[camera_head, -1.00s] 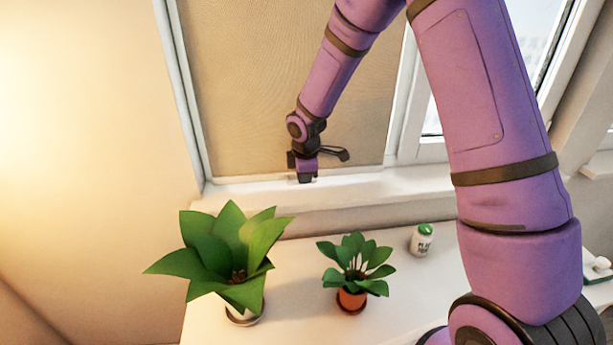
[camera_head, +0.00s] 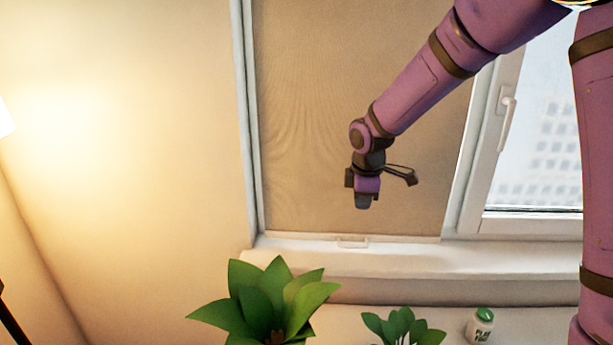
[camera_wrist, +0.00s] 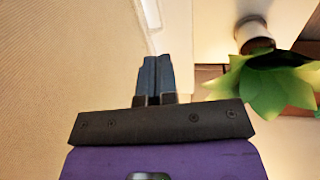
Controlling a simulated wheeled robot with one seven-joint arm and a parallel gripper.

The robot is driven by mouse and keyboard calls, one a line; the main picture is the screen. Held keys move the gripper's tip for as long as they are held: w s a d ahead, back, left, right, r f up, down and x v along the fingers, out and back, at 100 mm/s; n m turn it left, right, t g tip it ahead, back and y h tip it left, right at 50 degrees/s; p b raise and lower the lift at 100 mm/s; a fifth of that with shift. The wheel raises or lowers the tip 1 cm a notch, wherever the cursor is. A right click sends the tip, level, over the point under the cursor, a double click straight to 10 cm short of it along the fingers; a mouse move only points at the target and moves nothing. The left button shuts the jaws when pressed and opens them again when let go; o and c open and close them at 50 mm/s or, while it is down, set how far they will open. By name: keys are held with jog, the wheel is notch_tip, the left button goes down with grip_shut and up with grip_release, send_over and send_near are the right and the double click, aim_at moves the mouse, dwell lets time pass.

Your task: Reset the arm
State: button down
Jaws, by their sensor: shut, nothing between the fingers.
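My gripper (camera_head: 363,202) hangs from my purple arm in front of the tan blind (camera_head: 310,110), above the windowsill. It points down. In the wrist view my gripper (camera_wrist: 155,62) shows its two dark fingers side by side, touching, with nothing between them. The blind's small pale handle (camera_head: 352,242) is at its bottom edge near the sill, below my gripper and apart from it.
The windowsill (camera_head: 440,262) runs below the blind. A large leafy plant (camera_head: 272,300), a smaller plant (camera_head: 400,328) and a green-lidded jar (camera_head: 480,325) stand below it. A window with a handle (camera_head: 507,105) is at right. The wall at left is clear.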

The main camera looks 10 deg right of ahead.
jog(key=s+d+r+m+t, duration=0.1)
jog(key=s+d+r+m, duration=0.3)
jog(key=s, duration=0.4)
jog(key=s+d+r+m, duration=0.1)
jog(key=s+r+m, duration=0.2)
jog(key=s+r, duration=0.4)
jog(key=s+d+r+m+t, duration=0.1)
jog(key=s+d+r+m, duration=0.3)
jog(key=s, duration=0.4)
jog(key=s+r+m, duration=0.1)
jog(key=s+m, duration=0.3)
jog(key=s, duration=0.6)
jog(key=shift+t, duration=0.4)
jog(key=shift+s+a, duration=0.1)
jog(key=shift+s, duration=0.1)
